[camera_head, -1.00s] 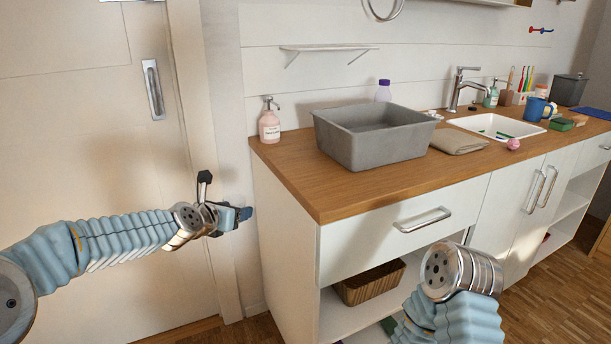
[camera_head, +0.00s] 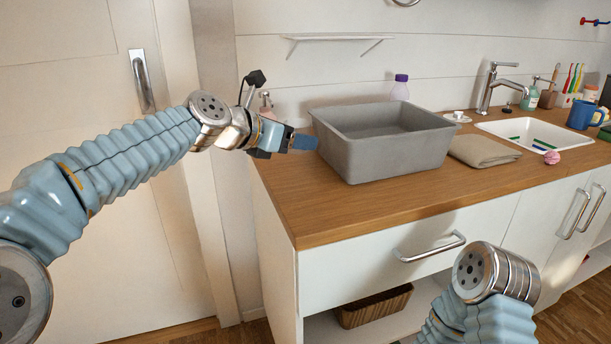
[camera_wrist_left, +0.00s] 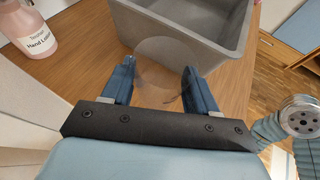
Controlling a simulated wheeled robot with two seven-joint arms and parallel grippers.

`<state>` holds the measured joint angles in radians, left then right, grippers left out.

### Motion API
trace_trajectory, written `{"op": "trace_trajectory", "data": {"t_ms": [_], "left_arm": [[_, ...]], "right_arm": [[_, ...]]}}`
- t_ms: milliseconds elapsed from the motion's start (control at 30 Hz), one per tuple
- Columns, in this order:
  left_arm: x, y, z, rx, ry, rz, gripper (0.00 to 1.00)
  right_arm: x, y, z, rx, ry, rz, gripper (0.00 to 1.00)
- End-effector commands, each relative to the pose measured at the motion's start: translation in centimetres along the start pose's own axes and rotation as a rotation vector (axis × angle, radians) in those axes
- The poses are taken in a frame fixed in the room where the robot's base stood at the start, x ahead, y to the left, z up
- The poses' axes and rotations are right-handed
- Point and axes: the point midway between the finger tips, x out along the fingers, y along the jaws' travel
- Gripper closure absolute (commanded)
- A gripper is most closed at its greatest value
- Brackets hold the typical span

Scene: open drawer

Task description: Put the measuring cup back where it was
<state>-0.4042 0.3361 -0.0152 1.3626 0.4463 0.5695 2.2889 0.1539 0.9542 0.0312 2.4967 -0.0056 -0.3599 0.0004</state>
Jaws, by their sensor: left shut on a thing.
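The measuring cup (camera_wrist_left: 166,62) shows in the left wrist view as a clear, round, see-through shape between the blue fingers. My left gripper (camera_wrist_left: 158,82) is shut on it. In the head view my left gripper (camera_head: 300,142) is above the left end of the wooden counter, just left of the grey basin, and the clear cup cannot be made out there. The gripper of my right arm is out of view; only that arm's wrist shows, low in front of the drawer (camera_head: 370,279), which is closed.
The grey basin (camera_head: 395,160) stands on the counter (camera_head: 330,210). A folded cloth (camera_head: 483,151), sink (camera_head: 535,132) and blue mug (camera_head: 582,115) lie to the right.

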Motion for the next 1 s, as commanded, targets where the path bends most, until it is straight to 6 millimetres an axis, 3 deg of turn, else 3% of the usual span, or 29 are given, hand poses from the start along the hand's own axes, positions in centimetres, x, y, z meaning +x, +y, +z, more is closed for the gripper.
{"op": "trace_trajectory", "data": {"t_ms": [33, 100, 500, 700, 733, 867, 1000], "left_arm": [[0.6, 0.1, -1.5, -0.004, 0.002, 0.001, 0.74], [1.0, 0.1, -2.7, -0.002, 0.001, 0.001, 0.74], [2.9, 0.0, -7.1, -0.003, 0.001, 0.001, 0.74], [2.9, 0.0, -7.1, -0.001, 0.000, 0.000, 0.74], [2.9, 0.0, -7.1, -0.001, 0.000, 0.000, 0.38], [2.9, 0.0, -7.0, -0.001, 0.000, 0.001, 0.18], [2.9, 0.0, -7.0, -0.001, 0.000, 0.001, 0.16]], "right_arm": [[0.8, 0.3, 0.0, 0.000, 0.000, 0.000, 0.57], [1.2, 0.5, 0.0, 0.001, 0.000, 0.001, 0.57], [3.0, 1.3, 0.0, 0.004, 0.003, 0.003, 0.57], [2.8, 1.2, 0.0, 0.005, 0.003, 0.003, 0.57], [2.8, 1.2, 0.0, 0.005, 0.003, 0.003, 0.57], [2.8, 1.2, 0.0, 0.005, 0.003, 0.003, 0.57], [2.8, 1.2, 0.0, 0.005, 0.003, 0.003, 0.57]]}}
